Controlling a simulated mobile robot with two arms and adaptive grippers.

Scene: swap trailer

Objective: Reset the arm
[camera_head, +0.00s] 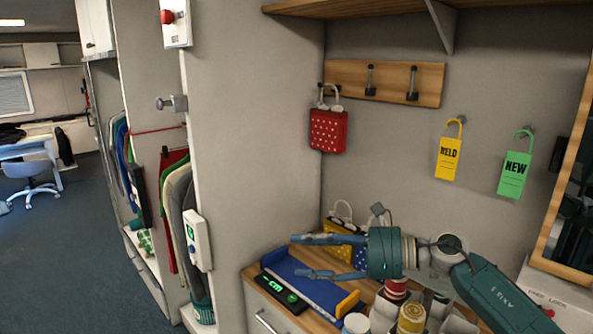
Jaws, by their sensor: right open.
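My right arm (490,290) comes in from the lower right and reaches left over the wooden counter (254,272). My right gripper (297,256) is open, with its two teal fingers spread and pointing left. Nothing is between the fingertips. The gripper is above a blue measuring tray (312,292) with a green "cm" display. A yellow bag (338,228) and a blue dotted bag (361,258) are partly hidden behind the gripper. My left gripper is not in view.
A red dotted bag (328,131) hangs from a wooden hook rail (385,82). A yellow "HELD" tag (448,158) and a green "NEW" tag (515,172) hang on the wall. Several jars (411,318) crowd under my right arm. Open floor (60,270) lies at left.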

